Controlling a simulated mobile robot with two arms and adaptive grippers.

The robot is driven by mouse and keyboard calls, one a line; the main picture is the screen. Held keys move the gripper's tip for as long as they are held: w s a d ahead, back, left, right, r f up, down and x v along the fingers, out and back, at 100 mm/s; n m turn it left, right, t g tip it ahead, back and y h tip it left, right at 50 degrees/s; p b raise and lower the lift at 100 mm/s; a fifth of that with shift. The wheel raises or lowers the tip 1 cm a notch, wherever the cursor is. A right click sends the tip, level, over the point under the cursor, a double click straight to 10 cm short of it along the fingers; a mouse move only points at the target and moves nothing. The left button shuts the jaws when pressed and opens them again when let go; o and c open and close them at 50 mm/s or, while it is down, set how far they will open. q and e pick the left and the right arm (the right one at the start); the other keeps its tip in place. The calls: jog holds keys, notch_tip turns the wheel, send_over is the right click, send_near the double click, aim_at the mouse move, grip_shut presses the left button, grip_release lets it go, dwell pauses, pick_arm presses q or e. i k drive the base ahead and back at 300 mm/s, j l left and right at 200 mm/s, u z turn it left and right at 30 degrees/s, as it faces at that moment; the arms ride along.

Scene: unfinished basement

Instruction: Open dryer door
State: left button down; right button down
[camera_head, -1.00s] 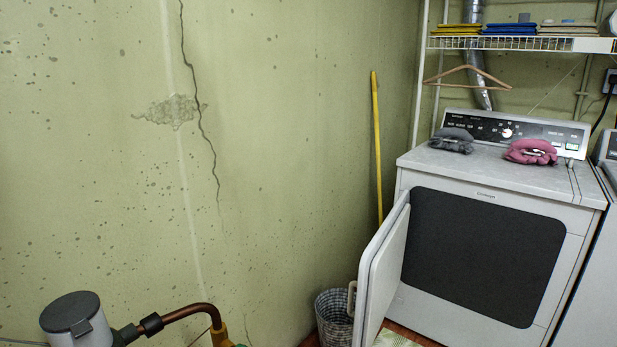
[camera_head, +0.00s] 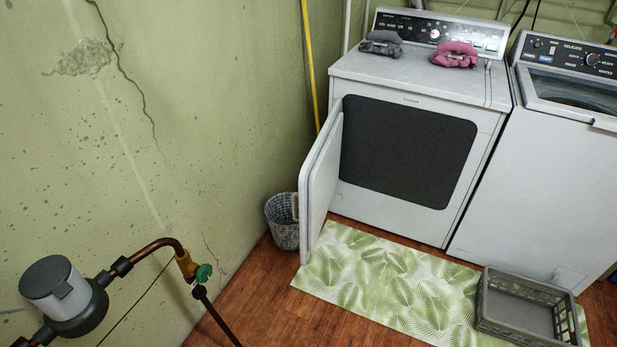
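The white dryer (camera_head: 421,222) stands against the far wall, left of the washer. Its door (camera_head: 322,180) stands wide open, swung out to the left and jutting toward me, with the handle (camera_head: 295,206) on its outer left side. The dark grey front panel area (camera_head: 405,152) behind the door is exposed. Neither of my grippers shows in the head view.
A white washer (camera_head: 540,180) stands to the right. A wicker basket (camera_head: 282,222) sits by the wall behind the door. A green leaf-patterned mat (camera_head: 385,283) and grey crate (camera_head: 520,312) lie in front. Pipes with a meter (camera_head: 62,290) run along the near left wall.

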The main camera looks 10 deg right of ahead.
aim_at(317, 180)
jog(key=i+l, duration=0.15)
jog(key=l, duration=0.2)
jog(key=i+l+u, duration=0.1)
jog(key=l, duration=0.25)
jog(key=i+l, duration=0.15)
jog(key=l, duration=0.2)
jog(key=i+l, duration=0.15)
jog(key=l, duration=0.2)
jog(key=i+l+u, duration=0.1)
jog(key=l, duration=0.25)
